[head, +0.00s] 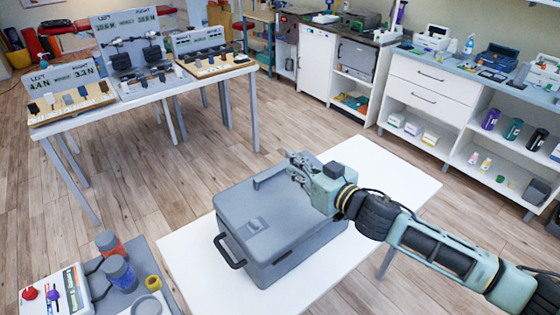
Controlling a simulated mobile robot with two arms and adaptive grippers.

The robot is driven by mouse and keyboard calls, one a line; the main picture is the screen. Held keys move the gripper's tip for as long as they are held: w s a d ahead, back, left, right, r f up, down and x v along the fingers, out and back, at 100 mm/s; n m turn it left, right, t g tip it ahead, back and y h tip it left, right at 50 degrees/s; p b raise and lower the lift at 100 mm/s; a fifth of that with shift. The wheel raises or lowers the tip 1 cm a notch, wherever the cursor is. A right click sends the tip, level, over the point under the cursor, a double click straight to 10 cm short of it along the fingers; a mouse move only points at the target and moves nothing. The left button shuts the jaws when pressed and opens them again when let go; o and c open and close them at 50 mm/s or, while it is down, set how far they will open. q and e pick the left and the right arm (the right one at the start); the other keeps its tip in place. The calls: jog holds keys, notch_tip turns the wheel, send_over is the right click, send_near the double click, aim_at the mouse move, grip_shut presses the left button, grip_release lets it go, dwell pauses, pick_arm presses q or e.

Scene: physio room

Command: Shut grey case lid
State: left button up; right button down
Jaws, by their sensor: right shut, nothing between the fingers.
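The grey case (290,255) stands on a white table in the lower middle of the head view. Its grey lid (285,225) lies down over the box and looks flat; I cannot tell whether a thin gap remains along the seam. A dark handle (228,252) sticks out at the case's left end. My right gripper (294,167) is shut and empty, over the far right part of the lid. Its wrist hides part of the lid's right side, and I cannot tell whether it touches the lid. My left gripper is not in view.
The white table (205,275) has bare room left of the case and behind it. A grey tray (130,262) with jars is at lower left. A display table (150,92) stands at the back left. White shelves (430,105) line the right wall.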

jog(key=w+a+f, duration=0.1)
jog(key=w, duration=0.1)
jog(key=w+a+f, duration=0.1)
jog(key=w, duration=0.1)
jog(key=w+a+f+p, duration=0.1)
jog(key=w+a+f, duration=0.1)
jog(key=shift+w+a, duration=0.1)
jog(key=shift+w, duration=0.05)
jog(key=shift+w+f, duration=0.1)
jog(key=shift+f, duration=0.35)
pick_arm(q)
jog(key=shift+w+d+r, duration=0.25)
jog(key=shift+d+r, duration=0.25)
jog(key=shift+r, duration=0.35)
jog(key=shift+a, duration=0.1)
